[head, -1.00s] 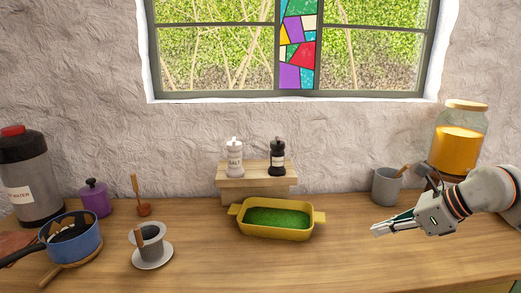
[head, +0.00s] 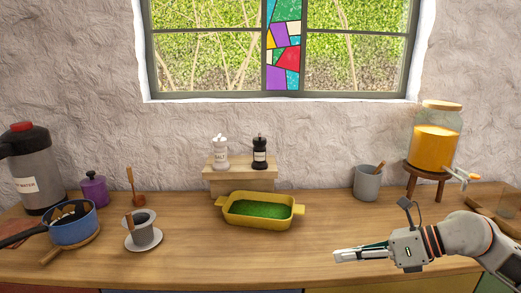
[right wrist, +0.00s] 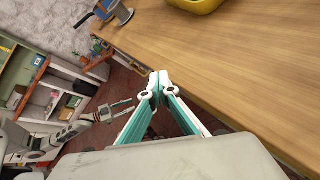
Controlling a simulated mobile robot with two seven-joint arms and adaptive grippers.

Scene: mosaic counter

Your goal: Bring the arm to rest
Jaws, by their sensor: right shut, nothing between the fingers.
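My right gripper (head: 346,256) is at the right front of the wooden counter (head: 190,262) in the head view, its fingers pointing left. It is shut and empty, in front and to the right of the yellow dish. In the right wrist view its fingertips (right wrist: 160,78) meet, near the counter's edge (right wrist: 240,105). In that view an arm with another gripper (right wrist: 118,112) shows at the left, over the floor; its finger state is too small to tell. My left gripper is not in the head view.
A yellow dish (head: 232,221) with green contents stands mid-counter. Salt (head: 220,155) and pepper (head: 260,155) stand on a wooden riser behind it. A grey mug (head: 367,184) and a juice dispenser (head: 433,145) stand at the back right. A blue pan (head: 75,231) is at the left.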

